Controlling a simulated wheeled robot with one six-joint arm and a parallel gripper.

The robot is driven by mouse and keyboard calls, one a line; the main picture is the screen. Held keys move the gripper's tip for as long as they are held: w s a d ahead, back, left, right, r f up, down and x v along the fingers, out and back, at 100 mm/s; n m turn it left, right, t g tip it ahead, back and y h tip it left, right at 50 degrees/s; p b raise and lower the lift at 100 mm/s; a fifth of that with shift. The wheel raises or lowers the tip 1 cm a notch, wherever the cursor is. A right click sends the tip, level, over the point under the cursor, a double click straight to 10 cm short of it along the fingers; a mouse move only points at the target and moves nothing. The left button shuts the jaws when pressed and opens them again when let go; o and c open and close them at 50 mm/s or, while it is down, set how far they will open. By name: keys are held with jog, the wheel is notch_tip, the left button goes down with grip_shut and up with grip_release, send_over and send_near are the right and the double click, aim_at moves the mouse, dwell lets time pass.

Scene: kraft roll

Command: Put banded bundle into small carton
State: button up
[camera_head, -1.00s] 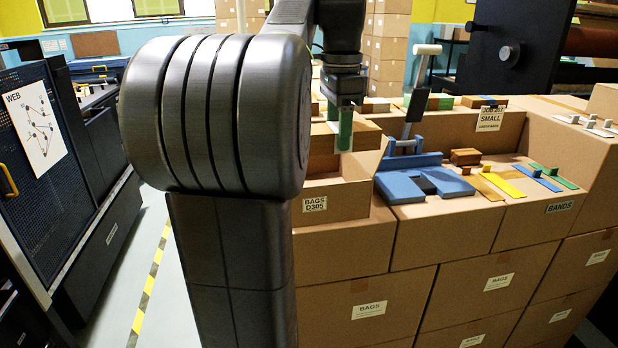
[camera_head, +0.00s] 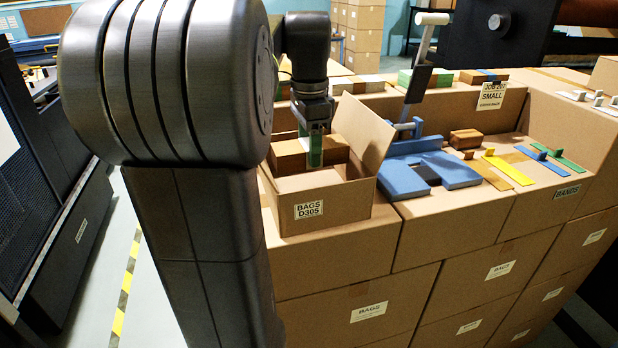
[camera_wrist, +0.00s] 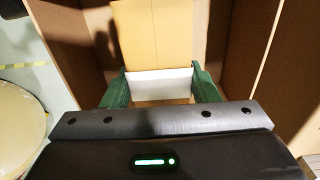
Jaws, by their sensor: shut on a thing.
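My gripper (camera_head: 314,152) has green fingers and points down at the open small carton (camera_head: 338,196), labelled BAGS D305. It is shut on the brown banded bundle (camera_head: 290,156), which shows on both sides of the near finger. The bundle is at the carton's opening, behind its front wall; I cannot tell whether it touches the bottom. In the wrist view, the bundle (camera_wrist: 152,35) runs away from the green fingers, with its white band (camera_wrist: 160,84) between them. Brown cardboard walls stand on both sides. The bundle's underside is hidden.
A raised flap (camera_head: 364,132) stands at the carton's right. Further right are a blue fixture with a lever (camera_head: 448,170), a small brown block (camera_head: 466,139) and coloured strips (camera_head: 508,170). Stacked cartons (camera_head: 372,312) support everything. My arm hides the left side.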

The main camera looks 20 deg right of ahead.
notch_tip(320, 180, down, 8)
jog(key=shift+r, duration=0.2)
dwell(0.3)
jog(key=o, duration=1.1)
jog(key=shift+f, duration=0.1)
jog(key=shift+c, duration=0.2)
notch_tip(320, 180, up, 12)
jog(key=shift+r, duration=0.15)
jog(key=shift+f, duration=4.15)
